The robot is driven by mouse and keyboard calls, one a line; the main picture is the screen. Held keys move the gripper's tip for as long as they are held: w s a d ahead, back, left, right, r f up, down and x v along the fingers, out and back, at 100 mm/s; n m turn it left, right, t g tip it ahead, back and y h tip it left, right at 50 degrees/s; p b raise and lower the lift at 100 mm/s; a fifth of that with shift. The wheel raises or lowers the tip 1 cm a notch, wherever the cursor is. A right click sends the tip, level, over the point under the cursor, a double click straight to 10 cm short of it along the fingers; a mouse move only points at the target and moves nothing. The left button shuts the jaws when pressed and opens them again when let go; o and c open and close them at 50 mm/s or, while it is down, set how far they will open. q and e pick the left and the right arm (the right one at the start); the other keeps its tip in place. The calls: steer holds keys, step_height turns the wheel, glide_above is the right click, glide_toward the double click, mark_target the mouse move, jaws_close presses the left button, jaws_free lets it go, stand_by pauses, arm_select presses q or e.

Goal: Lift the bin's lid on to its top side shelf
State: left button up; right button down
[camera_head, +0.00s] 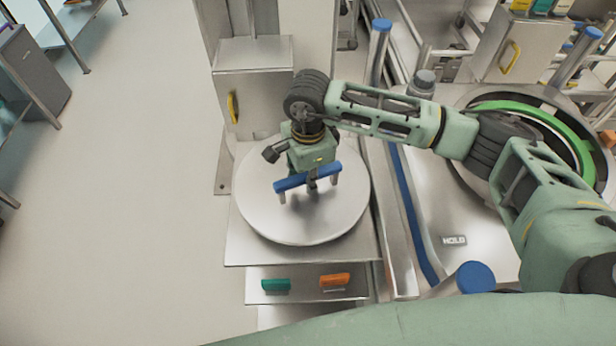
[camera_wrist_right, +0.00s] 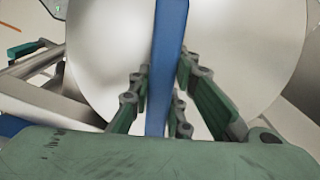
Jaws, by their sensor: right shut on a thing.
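The lid (camera_head: 300,222) is a round, pale metal disc with a blue bar handle (camera_head: 290,184) on two posts. My right gripper (camera_head: 312,178) is above the lid and shut on the middle of the blue handle. In the right wrist view the fingers (camera_wrist_right: 160,100) lie on both sides of the handle (camera_wrist_right: 170,40), with the lid (camera_wrist_right: 240,50) behind. The lid is over a flat metal shelf (camera_head: 245,248); I cannot tell whether it rests on it. My left gripper is not in view.
A round opening with a green ring (camera_head: 572,140) is at the right, partly behind my arm. A metal box with a yellow handle (camera_head: 233,107) stands behind the lid. Green (camera_head: 276,285) and orange (camera_head: 335,280) pieces sit in front.

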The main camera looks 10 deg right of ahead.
steer(key=shift+w+r, duration=0.1)
stand_by(0.3)
steer(key=c, duration=1.6)
jaws_free()
steer(key=shift+s, duration=0.2)
steer(key=shift+o, duration=0.2)
steer(key=shift+f, duration=0.3)
step_height(320, 180, up, 12)
steer(key=shift+r, duration=0.2)
steer(key=shift+r, duration=0.1)
